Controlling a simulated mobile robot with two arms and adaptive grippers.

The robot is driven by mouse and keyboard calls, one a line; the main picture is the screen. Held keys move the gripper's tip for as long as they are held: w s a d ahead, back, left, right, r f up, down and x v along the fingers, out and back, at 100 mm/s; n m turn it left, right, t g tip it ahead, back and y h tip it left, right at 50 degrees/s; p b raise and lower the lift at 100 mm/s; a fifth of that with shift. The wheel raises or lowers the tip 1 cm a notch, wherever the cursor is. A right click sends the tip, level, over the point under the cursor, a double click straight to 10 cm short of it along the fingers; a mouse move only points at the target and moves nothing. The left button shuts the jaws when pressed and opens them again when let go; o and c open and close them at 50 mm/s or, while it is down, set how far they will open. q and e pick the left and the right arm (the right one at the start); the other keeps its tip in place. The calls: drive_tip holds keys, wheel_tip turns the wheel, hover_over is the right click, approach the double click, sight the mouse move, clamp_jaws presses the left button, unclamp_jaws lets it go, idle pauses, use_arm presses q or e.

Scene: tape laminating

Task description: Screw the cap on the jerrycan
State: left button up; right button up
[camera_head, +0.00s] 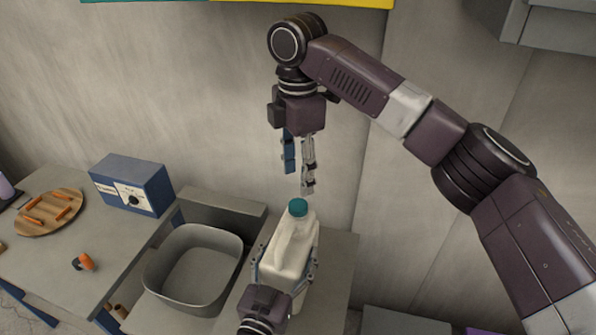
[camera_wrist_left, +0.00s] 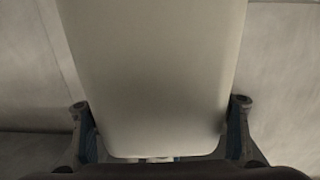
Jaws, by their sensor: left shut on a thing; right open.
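The white jerrycan (camera_head: 290,247) stands upright on the grey counter in the head view. A teal cap (camera_head: 298,207) sits on top of its neck; I cannot tell how tightly. My left gripper (camera_head: 286,270) is shut on the jerrycan's body from the near side, one finger on each side. In the left wrist view the jerrycan (camera_wrist_left: 155,80) fills the middle between the fingers of my left gripper (camera_wrist_left: 160,135). My right gripper (camera_head: 299,178) is open and empty, pointing down, a little above the cap and apart from it.
A grey basin (camera_head: 152,272) is left of the jerrycan. A blue box with a dial (camera_head: 133,187) and a round wooden board (camera_head: 50,226) with orange pieces stand further left. A wall (camera_head: 220,130) rises close behind. An orange item (camera_head: 86,262) lies on the left table.

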sight(298, 205)
idle(0.4)
drive_tip(key=shift+f, duration=4.05)
